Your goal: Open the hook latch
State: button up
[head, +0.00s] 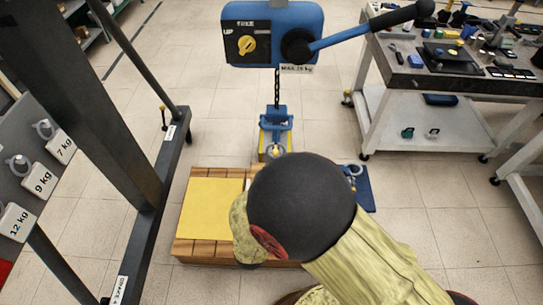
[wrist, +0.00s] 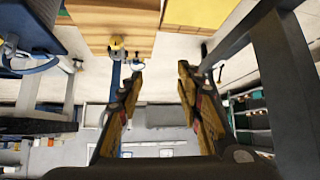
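The hook block (head: 275,132), blue with yellow sides, hangs on a dark chain (head: 277,88) below the blue lever hoist (head: 272,35). A pale metal hook end shows at its bottom, just above my arm's black wrist housing. The latch itself is too small to make out. In the wrist view, my gripper (wrist: 160,70) has its two yellow-and-black fingers well apart, with nothing between them. In the head view my arm hides my gripper.
A wooden crate (head: 186,249) with a yellow top (head: 210,210) stands below the hoist, partly behind my arm. A dark steel frame (head: 165,190) and a weight board (head: 45,150) are at left. A tool bench (head: 410,75) stands at right. Floor (head: 450,220) is clear at lower right.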

jog(key=w+d+r+m+t+h, duration=0.1)
jog(key=w+d+r+t+h, duration=0.1)
jog(key=w+d+r+t, duration=0.2)
jog(key=m+t+h, duration=0.1)
jog(key=t+h, duration=0.2)
jog(key=t, duration=0.1)
send_near(276, 144)
jog(key=shift+w+d+r+b, duration=0.3)
jog(key=shift+w+d+b, duration=0.1)
jog(key=shift+w, duration=0.4)
jog(key=shift+w+d+r+b, duration=0.25)
jog(key=shift+w+b, duration=0.1)
jog(key=shift+w, duration=0.4)
jog(key=shift+w+d+r+b, duration=0.3)
jog(key=shift+w+d+b, duration=0.1)
jog(key=shift+w, duration=0.4)
jog(key=shift+c, duration=1)
jog(key=c, duration=0.7)
grip_shut()
